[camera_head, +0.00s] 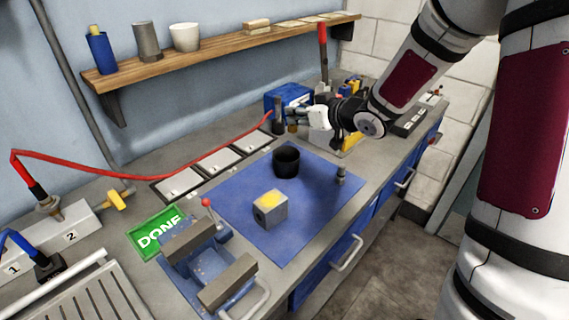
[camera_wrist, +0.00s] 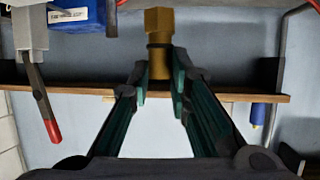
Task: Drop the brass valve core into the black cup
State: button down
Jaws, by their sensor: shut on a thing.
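The brass valve core (camera_wrist: 159,60) is between the fingertips of my gripper (camera_wrist: 160,85) in the wrist view, with a hex head and a darker ring below it. In the head view my gripper (camera_head: 297,118) reaches left from the arm, above the back of the bench; the valve core (camera_head: 292,128) shows only as a small brownish bit there. The black cup (camera_head: 286,165) stands upright on the blue mat (camera_head: 310,205), its mouth up. My gripper is behind the cup in the picture and apart from it.
A grey block with a yellow top (camera_head: 270,209) and a small grey post (camera_head: 341,176) stand on the mat. A blue box (camera_head: 289,97) and a red-handled tool (camera_head: 322,45) are near my gripper. A vise (camera_head: 210,262) is in front; a red hose (camera_head: 150,171) runs behind.

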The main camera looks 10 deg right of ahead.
aim_at(296, 129)
jog(key=shift+f+b, duration=2.05)
jog(key=shift+f, duration=0.35)
jog(key=c, duration=1.4)
grip_release()
jog(key=shift+s, duration=0.1)
jog(key=v, duration=1.2)
jog(key=shift+r, duration=0.1)
